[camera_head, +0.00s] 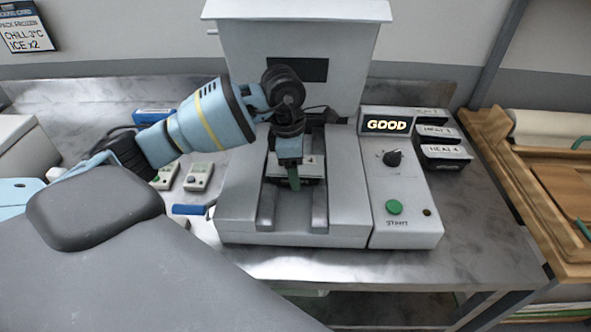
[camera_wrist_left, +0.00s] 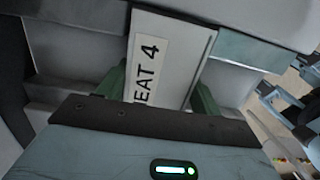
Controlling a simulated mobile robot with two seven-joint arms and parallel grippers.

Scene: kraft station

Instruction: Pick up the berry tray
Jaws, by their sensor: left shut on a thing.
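My left gripper (camera_head: 293,180) reaches down into the front opening of the grey machine (camera_head: 300,82). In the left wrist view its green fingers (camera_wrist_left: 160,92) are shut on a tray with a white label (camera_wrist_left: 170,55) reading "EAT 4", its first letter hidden. Part of this tray (camera_head: 312,166) shows behind the gripper in the head view, between the machine's rails. No tray with a berry label can be made out. My right gripper is not in view.
The machine's panel (camera_head: 408,200) has a lit "GOOD" display (camera_head: 388,124), a black knob and a green start button. Black labelled trays (camera_head: 445,158) stand to its right. Small devices (camera_head: 198,177) and a blue-handled tool (camera_head: 190,210) lie left. The steel table's front right (camera_head: 480,245) is clear.

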